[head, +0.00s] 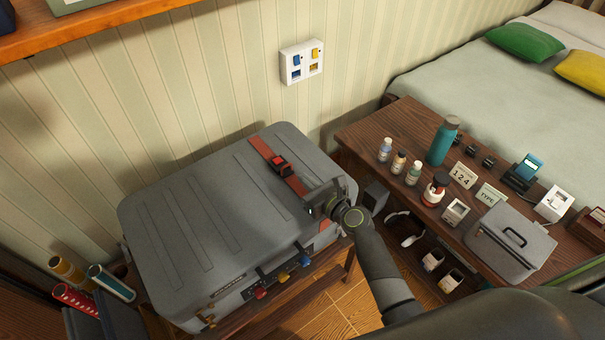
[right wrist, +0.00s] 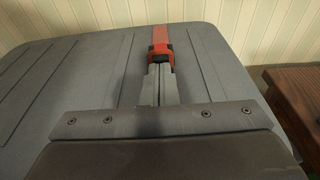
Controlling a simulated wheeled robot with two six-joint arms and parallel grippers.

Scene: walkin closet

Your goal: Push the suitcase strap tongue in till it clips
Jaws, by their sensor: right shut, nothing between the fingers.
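The grey suitcase (head: 190,225) lies flat with its lid closed. A red strap (head: 262,147) runs over the lid at its right part, with a black buckle (head: 280,166) on it. The strap (right wrist: 161,34) and buckle (right wrist: 161,52) also show in the right wrist view. My right gripper (head: 308,198) is low over the lid on the near side of the buckle. Its fingers (right wrist: 160,70) are closed together, empty, with tips at or very close to the buckle's near end. I cannot tell contact or how deep the tongue sits. My left gripper is out of view.
A wooden table (head: 385,135) at the right holds a teal bottle (head: 443,140), small bottles and a grey box (head: 510,245). A wall panel (head: 301,62) is behind the suitcase. Rolled tubes (head: 75,296) stand at the lower left. The lid's left part is clear.

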